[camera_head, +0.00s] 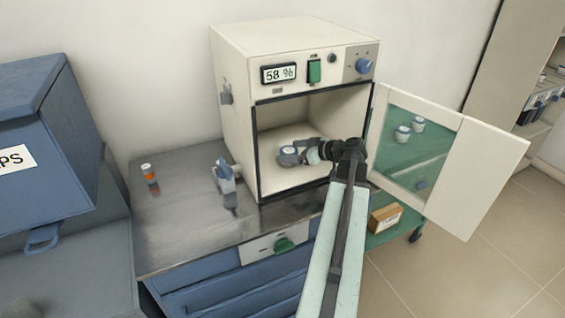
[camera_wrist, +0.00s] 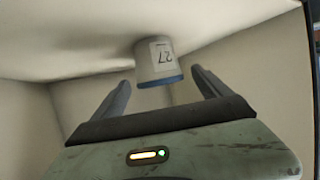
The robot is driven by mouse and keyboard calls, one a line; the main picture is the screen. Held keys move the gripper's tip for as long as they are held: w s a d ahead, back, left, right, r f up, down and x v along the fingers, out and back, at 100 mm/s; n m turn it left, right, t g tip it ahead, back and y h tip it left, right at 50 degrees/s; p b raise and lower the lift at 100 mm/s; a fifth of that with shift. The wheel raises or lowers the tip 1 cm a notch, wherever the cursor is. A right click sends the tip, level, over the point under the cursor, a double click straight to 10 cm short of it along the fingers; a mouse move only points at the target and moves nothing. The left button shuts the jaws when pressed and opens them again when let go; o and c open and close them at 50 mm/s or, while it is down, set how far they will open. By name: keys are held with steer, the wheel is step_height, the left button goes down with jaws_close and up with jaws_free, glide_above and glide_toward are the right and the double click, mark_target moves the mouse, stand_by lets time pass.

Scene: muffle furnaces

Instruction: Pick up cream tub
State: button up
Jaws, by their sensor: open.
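The cream tub (camera_head: 288,156) stands on the floor of the open cream-coloured furnace (camera_head: 229,110), with a blue-grey lid. In the wrist view the tub (camera_wrist: 157,58) appears upside down, pale with a blue band and a label reading 27. My gripper (camera_head: 303,152) reaches into the chamber from the right, close to the tub. In the wrist view my gripper (camera_wrist: 160,92) is open, with one finger on each side below the tub in the picture. The tub shows between the fingers' lines, and I cannot tell whether it touches them.
The furnace door (camera_head: 480,165) is swung open to the right. Beyond its window two white jars (camera_head: 403,133) stand on a green surface. A spray bottle (camera_head: 224,175) and a small orange bottle (camera_head: 149,173) stand on the metal counter (camera_head: 180,225). A brown box (camera_head: 385,218) lies below the door.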

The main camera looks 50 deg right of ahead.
steer(key=shift+b+x, duration=0.3)
steer(key=shift+x, duration=0.85)
steer(key=shift+s, duration=0.1)
steer(key=shift+c, duration=0.6)
steer(key=c, duration=1.5)
steer(key=shift+r, duration=0.15)
